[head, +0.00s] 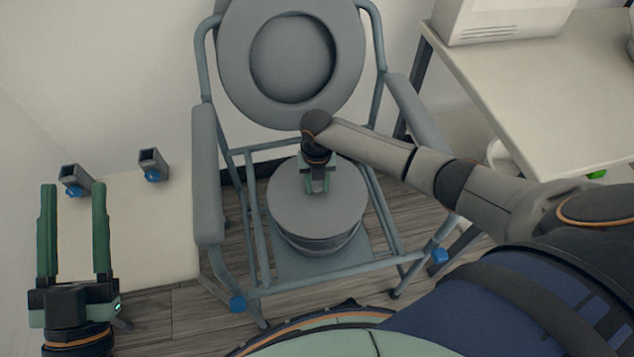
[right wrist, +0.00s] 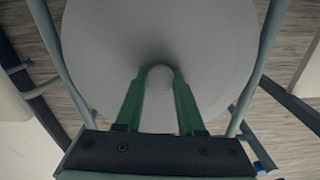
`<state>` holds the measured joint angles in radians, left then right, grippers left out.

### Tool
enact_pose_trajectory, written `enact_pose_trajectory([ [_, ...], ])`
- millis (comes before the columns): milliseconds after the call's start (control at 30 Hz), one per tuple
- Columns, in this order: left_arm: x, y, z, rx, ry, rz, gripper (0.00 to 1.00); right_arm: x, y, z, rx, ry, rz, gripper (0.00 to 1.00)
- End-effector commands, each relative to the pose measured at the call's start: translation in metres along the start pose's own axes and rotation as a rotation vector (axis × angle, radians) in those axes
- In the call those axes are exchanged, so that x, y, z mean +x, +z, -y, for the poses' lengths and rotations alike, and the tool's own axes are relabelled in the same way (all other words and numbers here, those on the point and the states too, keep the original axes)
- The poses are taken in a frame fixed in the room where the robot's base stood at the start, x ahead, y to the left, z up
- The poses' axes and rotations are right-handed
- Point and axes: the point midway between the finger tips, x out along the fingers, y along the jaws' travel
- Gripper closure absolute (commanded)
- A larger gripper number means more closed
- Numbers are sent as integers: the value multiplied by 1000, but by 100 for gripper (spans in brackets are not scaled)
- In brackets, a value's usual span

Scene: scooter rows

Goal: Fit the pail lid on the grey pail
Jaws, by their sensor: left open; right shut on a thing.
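The round grey pail lid (head: 292,210) is over the grey pail (head: 325,246), inside the frame of the commode chair. The lid hides the pail's mouth, and only a band of the pail's side shows below it. I cannot tell whether the lid is seated on the rim or just above it. My right gripper (head: 316,186) is shut on the lid's knob (right wrist: 161,86) from above. The lid (right wrist: 160,35) fills the middle of the right wrist view, with green fingers on both sides of the knob. My left gripper (head: 74,190) is open and empty at the far left.
The commode chair (head: 205,150) has its round seat (head: 235,75) raised behind the pail, with armrests and rails on both sides. A white table (head: 530,100) stands at the right. Two grey blue-tipped pieces (head: 152,163) are at the left. Wood floor shows in front.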

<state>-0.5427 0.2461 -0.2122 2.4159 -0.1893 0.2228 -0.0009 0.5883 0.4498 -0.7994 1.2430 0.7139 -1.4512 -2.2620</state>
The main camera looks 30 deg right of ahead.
Motion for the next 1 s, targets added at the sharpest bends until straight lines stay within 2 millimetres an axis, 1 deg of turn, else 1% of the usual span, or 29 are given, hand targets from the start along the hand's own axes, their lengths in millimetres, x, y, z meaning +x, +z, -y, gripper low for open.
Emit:
enact_pose_trajectory([
  [333, 0, -30, 0, 37, 8, -136, 50, 13, 0, 0, 0, 1, 1, 100],
  [700, -6, -62, -3, 70, 19, -279, 50, 27, 0, 0, 0, 1, 0, 100],
  [833, -8, -70, -3, 79, 23, -315, 50, 30, 0, 0, 0, 1, 0, 100],
  [1000, -10, -76, -4, 86, 25, -341, 50, 32, 0, 0, 0, 1, 0, 100],
])
